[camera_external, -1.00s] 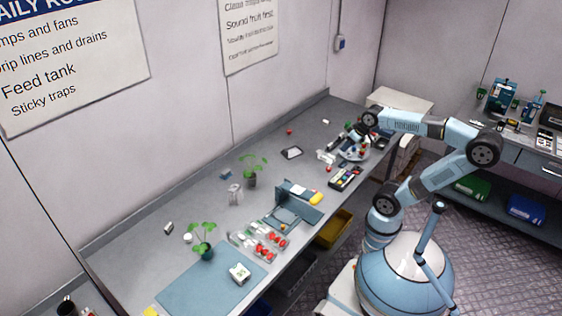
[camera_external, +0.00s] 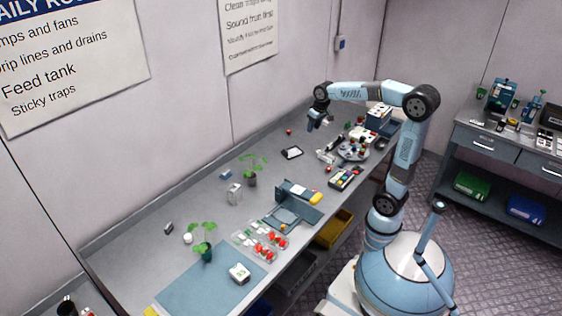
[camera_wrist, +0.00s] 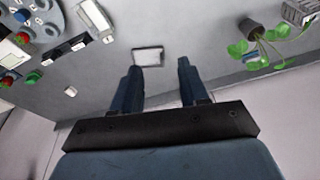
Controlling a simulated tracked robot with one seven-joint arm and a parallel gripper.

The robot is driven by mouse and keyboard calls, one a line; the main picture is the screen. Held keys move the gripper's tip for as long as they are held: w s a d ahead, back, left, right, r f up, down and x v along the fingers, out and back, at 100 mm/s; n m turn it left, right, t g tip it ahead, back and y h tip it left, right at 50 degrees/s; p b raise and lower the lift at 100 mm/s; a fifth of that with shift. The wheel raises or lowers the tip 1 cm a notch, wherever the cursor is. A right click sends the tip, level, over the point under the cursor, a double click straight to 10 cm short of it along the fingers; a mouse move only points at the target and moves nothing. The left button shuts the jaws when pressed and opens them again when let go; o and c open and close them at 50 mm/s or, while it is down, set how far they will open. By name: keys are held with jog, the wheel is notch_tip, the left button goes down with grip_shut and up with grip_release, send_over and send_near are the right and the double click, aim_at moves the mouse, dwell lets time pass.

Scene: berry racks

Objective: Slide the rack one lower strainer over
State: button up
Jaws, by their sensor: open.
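My gripper (camera_external: 317,121) is raised above the back part of the bench, its two dark blue fingers apart. Rows of clear holders with red berries (camera_external: 262,240) stand near the bench's front edge, far from my gripper. A round grey tray (camera_external: 353,151) with small coloured pieces is at the right; part of it shows in the wrist view (camera_wrist: 38,20). I cannot tell which piece is the strainer.
A blue device (camera_external: 293,204) stands mid-bench, with a potted plant (camera_external: 250,180) behind it. Another plant (camera_external: 205,250) is by the blue mat (camera_external: 200,290). A box of coloured pieces (camera_external: 345,178) lies near the front edge. Bare bench surrounds the tablet.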

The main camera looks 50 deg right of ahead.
jog(key=w+d+f+g, duration=0.15)
jog(key=w+f, duration=0.35)
jog(key=w, duration=0.6)
jog(key=m+g, duration=0.1)
jog(key=m, duration=0.1)
send_over(286, 151)
notch_tip(286, 151, down, 8)
jog(key=shift+w+d+f, duration=0.15)
jog(key=shift+w+d, duration=0.1)
jog(key=shift+n, duration=0.3)
notch_tip(286, 151, down, 14)
jog(key=shift+r, duration=0.1)
jog(key=shift+c, duration=0.2)
grip_shut()
